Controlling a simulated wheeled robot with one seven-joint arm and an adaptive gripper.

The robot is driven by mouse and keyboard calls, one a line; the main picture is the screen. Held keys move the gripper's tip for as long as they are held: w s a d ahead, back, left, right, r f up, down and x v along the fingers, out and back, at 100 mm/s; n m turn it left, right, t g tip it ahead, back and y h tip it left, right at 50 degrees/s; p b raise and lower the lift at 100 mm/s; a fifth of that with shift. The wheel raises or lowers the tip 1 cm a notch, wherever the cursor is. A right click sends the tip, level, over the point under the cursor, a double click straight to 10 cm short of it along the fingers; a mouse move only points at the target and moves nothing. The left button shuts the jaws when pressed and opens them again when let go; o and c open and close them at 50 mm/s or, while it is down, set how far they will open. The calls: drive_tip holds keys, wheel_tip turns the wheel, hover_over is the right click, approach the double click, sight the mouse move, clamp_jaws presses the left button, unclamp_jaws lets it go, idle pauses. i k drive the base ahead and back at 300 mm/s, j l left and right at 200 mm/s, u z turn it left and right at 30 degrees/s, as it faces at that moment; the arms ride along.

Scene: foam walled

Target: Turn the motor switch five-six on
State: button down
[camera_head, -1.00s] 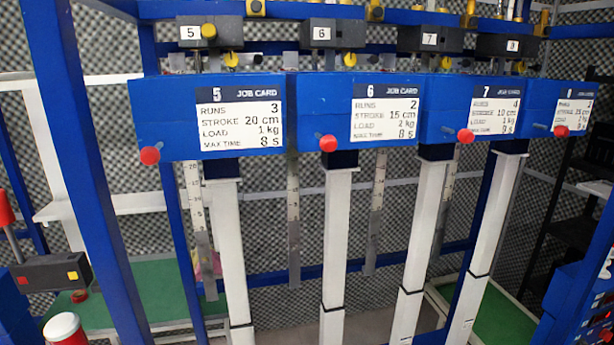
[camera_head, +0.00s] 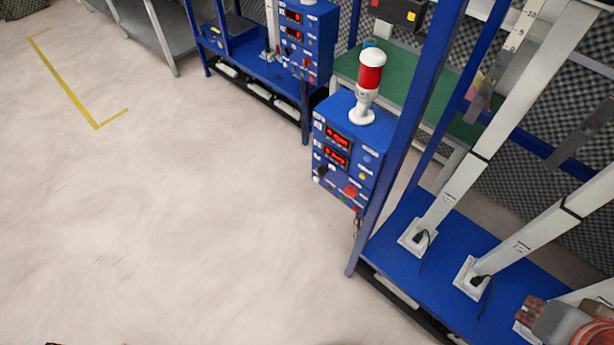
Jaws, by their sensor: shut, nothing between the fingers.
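A blue control box (camera_head: 345,150) stands beside the near blue frame post, with a red and white beacon lamp (camera_head: 368,85) on top. Its front has two red lit displays (camera_head: 337,147), a black knob (camera_head: 320,170), a red switch-like part (camera_head: 349,191) and several small labelled buttons. The labels are too small to read, so I cannot tell which part is the motor switch five-six or how it is set. My gripper is not in view.
A second blue box with red displays (camera_head: 293,24) stands further back. The blue base shelf (camera_head: 410,250) carries white columns and plugs with black cables. Reddish and grey things (camera_head: 560,322) lie at bottom right. Open pale floor (camera_head: 170,210) fills the left.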

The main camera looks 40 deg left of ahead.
sight(351, 191)
drive_tip(key=u, duration=1.35)
